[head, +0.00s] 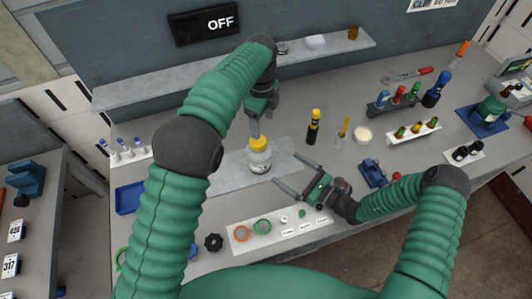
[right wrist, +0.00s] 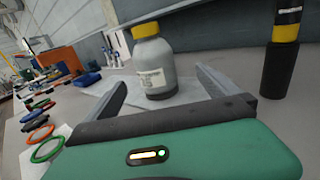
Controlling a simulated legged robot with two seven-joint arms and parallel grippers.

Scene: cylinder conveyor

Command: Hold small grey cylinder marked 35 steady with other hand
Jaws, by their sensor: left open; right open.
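A grey-white bottle with a yellow cap (head: 259,158) stands upright on a pale mat (head: 225,178). In the right wrist view the bottle (right wrist: 154,65) has a label too small to read; I cannot make out a 35 on any cylinder. My left gripper (head: 257,128) is directly above the yellow cap, pointing down; whether it touches the cap cannot be told. My right gripper (head: 287,172) is open, to the lower right of the bottle. In the right wrist view the bottle stands beyond and between its two fingers (right wrist: 162,88), with nothing held.
A black and yellow bottle (head: 314,127) stands right of the mat. A white strip with rings and small parts (head: 270,238) lies in front. Tube racks (head: 413,133) and a blue fixture (head: 373,172) stand at the right. A wall shelf (head: 190,82) runs behind.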

